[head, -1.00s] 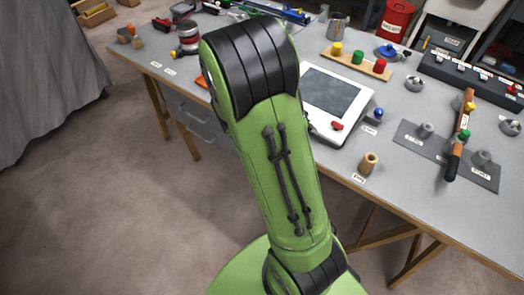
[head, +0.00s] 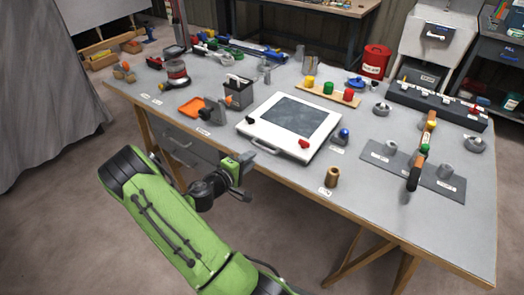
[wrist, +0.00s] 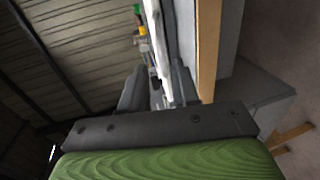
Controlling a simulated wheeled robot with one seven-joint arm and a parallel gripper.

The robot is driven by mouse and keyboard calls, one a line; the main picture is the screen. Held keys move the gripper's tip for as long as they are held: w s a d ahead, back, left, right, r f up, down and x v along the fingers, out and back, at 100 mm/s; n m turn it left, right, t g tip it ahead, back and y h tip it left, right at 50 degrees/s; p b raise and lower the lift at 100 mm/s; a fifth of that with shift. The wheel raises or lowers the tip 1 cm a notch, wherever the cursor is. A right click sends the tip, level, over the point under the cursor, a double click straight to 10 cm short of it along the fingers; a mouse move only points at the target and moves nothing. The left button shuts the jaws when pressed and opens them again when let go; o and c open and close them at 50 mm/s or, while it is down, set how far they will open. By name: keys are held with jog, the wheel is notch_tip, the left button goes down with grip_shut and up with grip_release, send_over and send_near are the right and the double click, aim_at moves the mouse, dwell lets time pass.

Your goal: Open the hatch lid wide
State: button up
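The hatch lid (head: 262,128) is a white-framed panel with a dark grey window, lying flat and shut on the bench in the head view. A grey bar handle (head: 290,153) runs along its front edge. A black knob (head: 250,121) and a red knob (head: 304,143) sit on its front corners. My gripper (head: 258,152) is at the lid's front left edge, left of the handle. In the wrist view its two fingers (wrist: 158,92) stand apart, with the lid's white edge (wrist: 158,45) seen edge-on beyond and between them. Contact with the handle cannot be told.
A wooden peg (head: 332,177) and a blue-topped knob (head: 343,134) stand right of the hatch. A dark grey bin (head: 238,98) and an orange tray (head: 191,107) lie left. A rack of coloured pegs (head: 328,95) stands behind. The floor before the bench is clear.

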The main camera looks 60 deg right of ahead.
aim_at(265, 148)
jog(key=x, duration=0.9)
jog(key=shift+d+f+b, duration=0.1)
jog(key=shift+d+b, duration=0.2)
jog(key=shift+b, duration=0.05)
jog(key=shift+c, duration=0.3)
grip_shut()
